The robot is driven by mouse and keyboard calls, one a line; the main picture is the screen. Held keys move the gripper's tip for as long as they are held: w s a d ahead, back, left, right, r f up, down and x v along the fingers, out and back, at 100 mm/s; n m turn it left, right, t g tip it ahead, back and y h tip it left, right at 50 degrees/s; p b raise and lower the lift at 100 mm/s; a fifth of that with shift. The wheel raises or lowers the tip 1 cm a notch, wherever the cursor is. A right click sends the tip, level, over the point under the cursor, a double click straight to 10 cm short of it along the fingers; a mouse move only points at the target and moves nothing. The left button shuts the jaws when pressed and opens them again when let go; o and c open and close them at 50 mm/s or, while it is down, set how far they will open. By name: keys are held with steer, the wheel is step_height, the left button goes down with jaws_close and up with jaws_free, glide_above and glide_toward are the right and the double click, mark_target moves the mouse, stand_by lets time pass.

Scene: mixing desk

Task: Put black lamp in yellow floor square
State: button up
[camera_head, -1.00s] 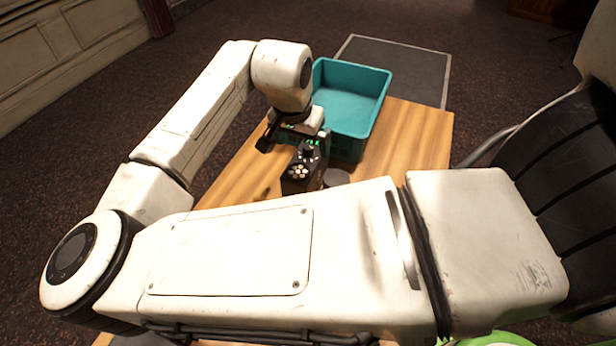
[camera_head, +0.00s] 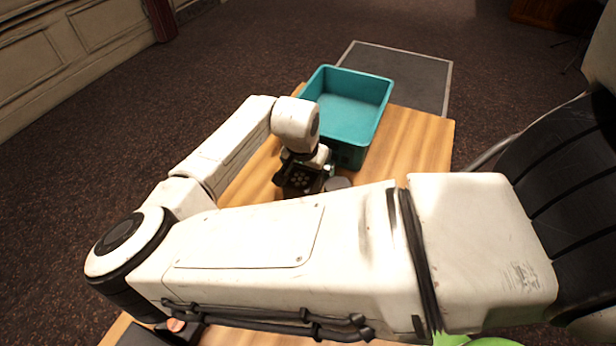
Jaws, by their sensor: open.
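A small black device with several pale round spots on its face (camera_head: 298,180) stands on the wooden table, mostly covered by my gripper. It may be the black lamp, but I cannot tell for sure. My gripper (camera_head: 303,172) is open, pointing down right over this device, with dark fingers seeming to lie on either side of it. Whether they touch it is hidden. No yellow floor square shows in this view.
A teal crate (camera_head: 349,84) stands just behind my gripper on the wooden table (camera_head: 419,136). A grey disc (camera_head: 338,184) lies to the right. A grey floor square with a pale border (camera_head: 420,82) lies beyond. Something green (camera_head: 488,341) shows at bottom right.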

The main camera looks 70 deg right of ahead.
steer(key=c, duration=1.8)
steer(key=shift+r, duration=0.1)
jaws_close()
steer(key=shift+r, duration=0.1)
